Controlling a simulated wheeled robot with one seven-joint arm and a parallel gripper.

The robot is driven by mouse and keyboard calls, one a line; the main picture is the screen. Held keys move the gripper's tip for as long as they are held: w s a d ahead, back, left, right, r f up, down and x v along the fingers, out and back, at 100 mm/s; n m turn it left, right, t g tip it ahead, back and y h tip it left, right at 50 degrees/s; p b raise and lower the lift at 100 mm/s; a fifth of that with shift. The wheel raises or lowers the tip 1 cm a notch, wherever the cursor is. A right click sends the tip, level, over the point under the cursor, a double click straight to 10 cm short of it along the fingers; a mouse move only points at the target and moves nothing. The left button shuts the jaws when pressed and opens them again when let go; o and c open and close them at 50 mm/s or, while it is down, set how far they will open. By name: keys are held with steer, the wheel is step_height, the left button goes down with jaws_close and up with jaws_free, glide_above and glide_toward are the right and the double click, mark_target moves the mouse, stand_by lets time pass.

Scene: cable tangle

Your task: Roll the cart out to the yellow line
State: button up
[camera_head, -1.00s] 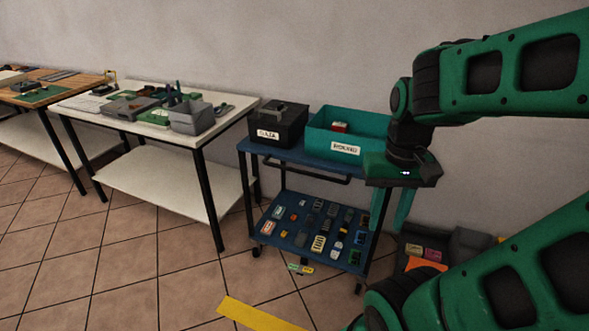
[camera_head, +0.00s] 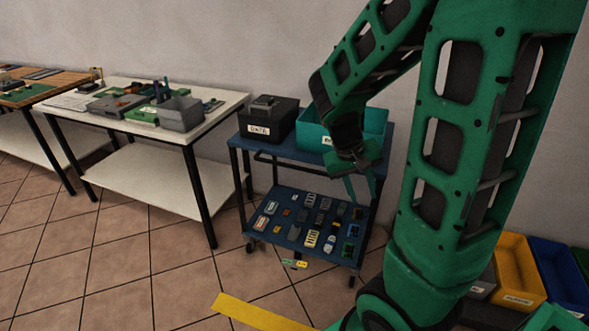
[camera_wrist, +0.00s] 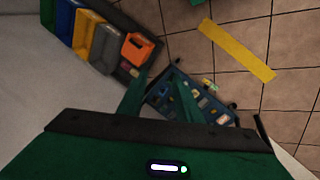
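The blue two-shelf cart (camera_head: 290,162) stands against the wall, right of the white table. A dark handle bar (camera_head: 281,167) runs along its front under the top shelf. The yellow line (camera_head: 262,313) lies on the floor in front of the cart; it also shows in the wrist view (camera_wrist: 237,50). My gripper (camera_head: 362,195) points down by the cart's front right, overlapping it in the head view. Its fingers are apart and empty in the wrist view (camera_wrist: 161,78), with the cart's lower shelf between and beyond them. Contact with the cart cannot be told. My arm hides the handle's right end.
A black bin (camera_head: 268,117) and a teal bin (camera_head: 312,134) sit on the cart; small parts lie on its lower shelf. The white table (camera_head: 205,137) stands close at left. Yellow (camera_head: 518,262) and blue (camera_head: 560,272) bins stand at right.

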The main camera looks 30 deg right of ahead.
steer(key=w+d+f+n+h, duration=0.2)
steer(key=w+f+h, duration=0.25)
steer(key=w, duration=0.45)
steer(key=n+t+h, duration=0.4)
steer(key=n+t, duration=0.7)
glide_toward(293, 168)
steer(key=x, duration=1.1)
steer(key=shift+d+f, duration=0.1)
steer(key=shift+d, duration=0.05)
jaws_close()
